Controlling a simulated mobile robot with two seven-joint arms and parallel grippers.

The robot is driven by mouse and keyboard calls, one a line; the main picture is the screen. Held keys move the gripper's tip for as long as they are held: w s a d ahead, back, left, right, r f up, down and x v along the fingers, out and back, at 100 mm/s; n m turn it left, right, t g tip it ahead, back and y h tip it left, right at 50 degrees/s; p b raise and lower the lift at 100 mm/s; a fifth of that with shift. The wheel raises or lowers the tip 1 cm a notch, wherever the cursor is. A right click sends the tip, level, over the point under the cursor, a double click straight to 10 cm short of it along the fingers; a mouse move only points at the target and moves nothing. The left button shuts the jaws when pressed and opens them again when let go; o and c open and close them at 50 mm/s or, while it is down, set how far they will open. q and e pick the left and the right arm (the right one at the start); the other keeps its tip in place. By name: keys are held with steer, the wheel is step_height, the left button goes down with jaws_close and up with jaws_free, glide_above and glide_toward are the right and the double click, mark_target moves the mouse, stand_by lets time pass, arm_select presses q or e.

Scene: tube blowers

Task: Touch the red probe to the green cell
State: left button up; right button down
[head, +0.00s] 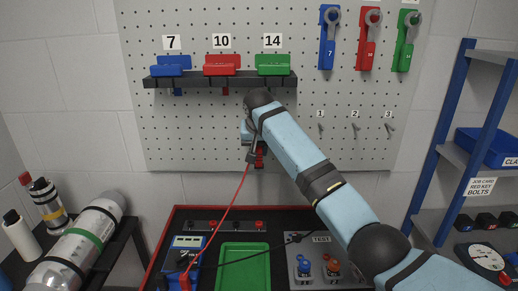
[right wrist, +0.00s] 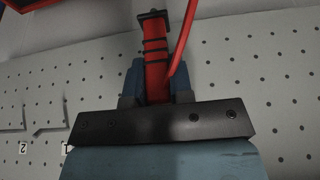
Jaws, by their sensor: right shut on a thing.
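My right gripper (head: 257,152) is in front of the pegboard, below the shelf, and shut on the red probe (head: 260,160). In the right wrist view the red probe (right wrist: 155,50) is clamped between the fingers, with black bands and a dark end pointing away. Its red lead runs down to the meter (head: 188,252). The green cell (head: 273,63), under the label 14, sits at the right end of the shelf, above the gripper and apart from the probe. The blue cell (head: 171,65) and red cell (head: 222,65) are to its left. My left gripper is out of view.
The dark shelf (head: 190,82) juts from the pegboard (head: 350,110). Below are a green tray (head: 244,265) and a test box (head: 325,262), with a black lead between meter and box. Three hooks are at right. A cylinder (head: 80,240) lies at left; a blue rack (head: 445,140) stands at right.

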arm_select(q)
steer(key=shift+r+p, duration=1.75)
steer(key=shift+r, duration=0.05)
arm_select(e)
steer(key=shift+r, duration=1.85)
